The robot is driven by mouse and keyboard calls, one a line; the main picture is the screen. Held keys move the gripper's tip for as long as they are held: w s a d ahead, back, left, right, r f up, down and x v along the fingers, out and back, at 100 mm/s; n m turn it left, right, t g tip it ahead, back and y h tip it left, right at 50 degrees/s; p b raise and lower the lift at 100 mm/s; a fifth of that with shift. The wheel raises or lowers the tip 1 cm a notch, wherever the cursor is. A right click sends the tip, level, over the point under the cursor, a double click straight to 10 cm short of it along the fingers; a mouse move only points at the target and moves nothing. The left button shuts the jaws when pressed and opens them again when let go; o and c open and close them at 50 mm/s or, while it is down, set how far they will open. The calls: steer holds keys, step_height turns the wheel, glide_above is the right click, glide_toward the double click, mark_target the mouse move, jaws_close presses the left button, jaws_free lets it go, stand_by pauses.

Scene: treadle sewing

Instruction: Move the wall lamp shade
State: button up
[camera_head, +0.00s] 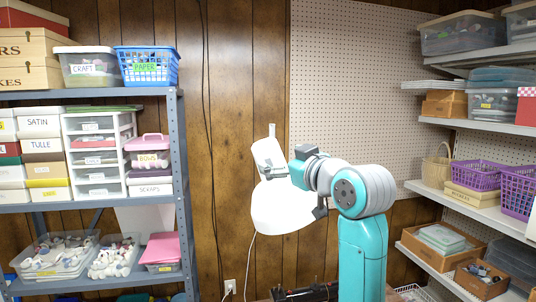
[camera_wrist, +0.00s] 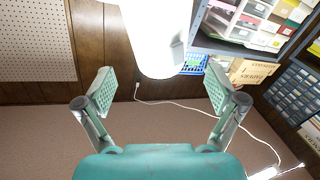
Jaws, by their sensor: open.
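The white wall lamp shade (camera_head: 283,212) hangs in the middle of the head view, its wide end low and its narrow white upper part (camera_head: 268,152) above. In the wrist view the shade (camera_wrist: 158,38) is large and enters from the top, centred between and beyond the fingertips. My gripper (camera_head: 295,190) is beside the shade, its fingers near the shade's upper part and right side. In the wrist view my gripper (camera_wrist: 161,91) has its two green pads wide apart with nothing between them. I cannot tell whether a finger touches the shade. The lamp's wall mount is not clearly visible.
A grey shelf rack (camera_head: 178,150) with labelled boxes and bins stands left. Wall shelves (camera_head: 480,125) with baskets and boxes are on the right. Wood panelling (camera_head: 240,110) and pegboard (camera_head: 350,80) are behind. A pale cord (camera_head: 249,262) hangs below the shade near an outlet (camera_head: 230,286).

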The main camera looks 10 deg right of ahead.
mark_target(274, 155)
steer(key=x, duration=0.6)
steer(key=shift+w, duration=0.35)
